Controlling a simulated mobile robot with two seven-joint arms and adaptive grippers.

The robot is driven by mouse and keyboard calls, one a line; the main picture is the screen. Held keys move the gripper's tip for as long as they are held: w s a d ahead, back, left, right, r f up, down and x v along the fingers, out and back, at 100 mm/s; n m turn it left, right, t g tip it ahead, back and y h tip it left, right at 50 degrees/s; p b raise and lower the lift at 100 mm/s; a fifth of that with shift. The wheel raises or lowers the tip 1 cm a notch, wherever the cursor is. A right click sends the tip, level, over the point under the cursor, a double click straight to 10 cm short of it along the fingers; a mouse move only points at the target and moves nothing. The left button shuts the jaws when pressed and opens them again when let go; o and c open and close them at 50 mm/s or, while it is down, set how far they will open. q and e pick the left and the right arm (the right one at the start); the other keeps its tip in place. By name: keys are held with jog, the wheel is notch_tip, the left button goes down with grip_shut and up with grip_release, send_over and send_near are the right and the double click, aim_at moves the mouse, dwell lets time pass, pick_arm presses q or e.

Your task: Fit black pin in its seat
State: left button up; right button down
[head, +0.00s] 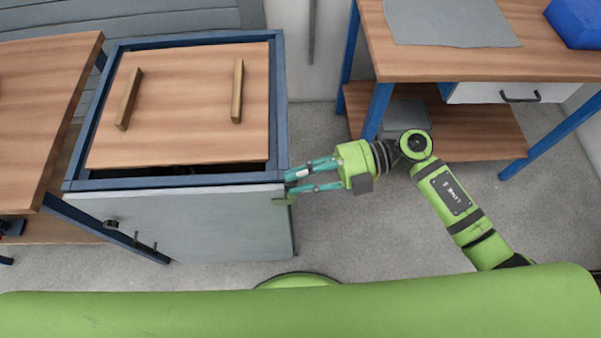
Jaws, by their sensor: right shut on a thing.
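My right gripper (291,185), with teal fingers, is at the right front corner of a blue-framed cabinet (280,110). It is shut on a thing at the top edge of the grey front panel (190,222). That thing is too small and hidden to make out, so I cannot tell whether it is the black pin. A small flat green piece (283,201) shows by the fingertips. A dark knob (111,224) and small dark pegs (144,242) stick out at the panel's left. No seat can be made out. My left gripper is not in view.
A wooden board (190,100) with two wooden bars lies in the cabinet top. A wooden table (40,110) stands close at left. A workbench (460,62) with a grey mat, blue bin (577,22) and lower shelf stands at right. The floor (350,235) between is clear.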

jog(key=shift+f, duration=0.4)
dwell(0.5)
jog(key=c, duration=0.6)
grip_release()
notch_tip(320, 180, up, 7)
jog(key=p, duration=0.7)
dwell(0.4)
